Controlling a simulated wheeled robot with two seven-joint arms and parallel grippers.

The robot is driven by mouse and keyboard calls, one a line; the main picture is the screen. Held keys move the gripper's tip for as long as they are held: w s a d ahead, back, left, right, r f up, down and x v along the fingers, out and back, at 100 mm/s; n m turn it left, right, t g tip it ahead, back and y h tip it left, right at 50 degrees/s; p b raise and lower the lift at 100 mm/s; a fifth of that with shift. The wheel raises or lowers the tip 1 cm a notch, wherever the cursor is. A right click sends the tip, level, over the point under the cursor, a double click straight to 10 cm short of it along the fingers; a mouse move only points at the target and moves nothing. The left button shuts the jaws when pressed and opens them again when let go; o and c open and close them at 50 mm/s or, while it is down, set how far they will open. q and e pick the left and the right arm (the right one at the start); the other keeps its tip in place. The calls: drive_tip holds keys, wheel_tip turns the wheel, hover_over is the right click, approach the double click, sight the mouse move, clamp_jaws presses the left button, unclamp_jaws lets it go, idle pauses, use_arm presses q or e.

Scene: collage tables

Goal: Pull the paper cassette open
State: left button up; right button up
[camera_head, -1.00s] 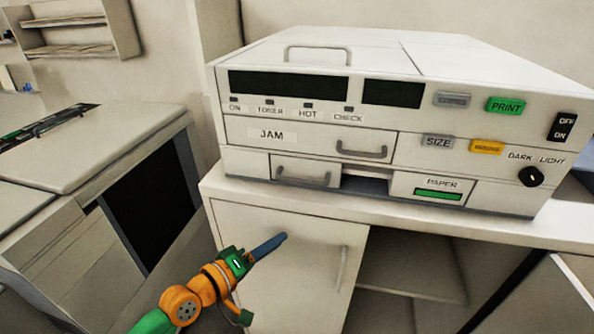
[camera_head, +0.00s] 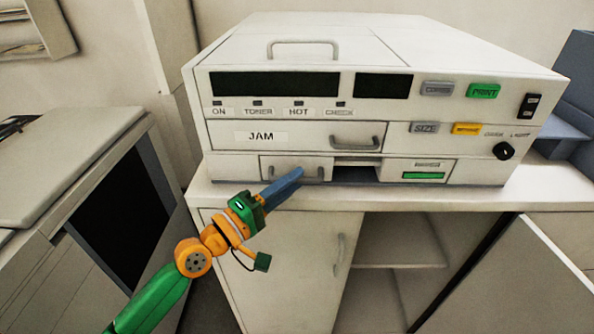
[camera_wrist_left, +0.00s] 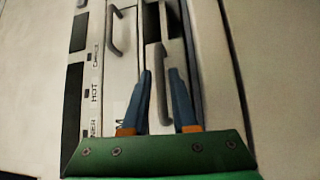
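The paper cassette (camera_head: 268,168) is the small white drawer low on the front of the white copier (camera_head: 240,95). Its front looks about flush with the copier. It has a grey bar handle (camera_head: 318,172), which also shows in the left wrist view (camera_wrist_left: 160,60). My left gripper (camera_head: 298,171) has its blue fingers at the cassette front, over part of the handle. In the left wrist view the two fingers (camera_wrist_left: 162,73) are apart, with the handle between them in the picture. I cannot tell if they touch it. My right gripper is not in view.
The JAM drawer (camera_head: 228,134) with its own handle (camera_head: 356,141) sits just above the cassette. A dark slot and a PAPER label (camera_head: 424,165) are to its right. The copier stands on a white cabinet (camera_head: 275,260). Another machine (camera_head: 60,160) stands at left.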

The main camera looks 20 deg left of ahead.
use_arm(q)
drive_tip(key=shift+x, duration=0.85)
clamp_jaws()
idle(0.8)
